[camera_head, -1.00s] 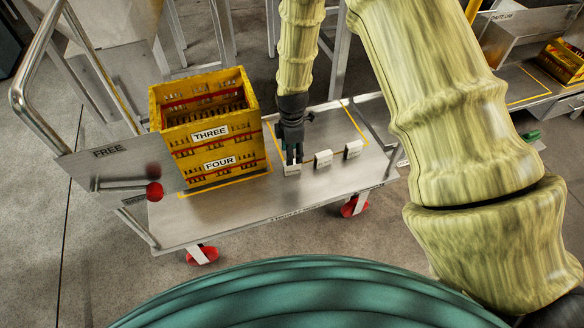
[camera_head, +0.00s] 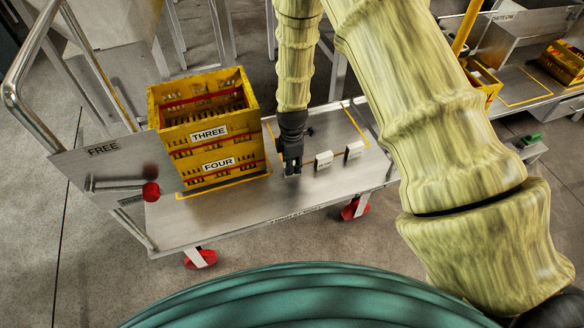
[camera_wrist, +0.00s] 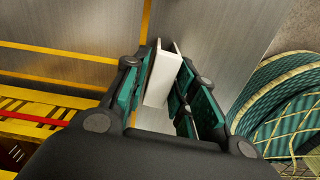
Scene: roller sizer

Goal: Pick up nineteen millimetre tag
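Three white tags stood in a row on the metal cart (camera_head: 240,218); the middle tag (camera_head: 324,160) and the right tag (camera_head: 354,150) show there now. Their print is too small to read, so I cannot tell which is nineteen millimetre. My gripper (camera_head: 291,166) is low at the left place in that row and hides the left tag in the head view. In the wrist view, that white tag (camera_wrist: 163,75) stands between the green finger pads of my gripper (camera_wrist: 160,95). The pads appear to press on it from both sides. Its face is turned from view.
A yellow crate (camera_head: 210,160) labelled THREE and FOUR stands left of my gripper. A FREE plate (camera_head: 104,150) and a metal handle are at the cart's left end. Bare cart deck lies in front of the tags.

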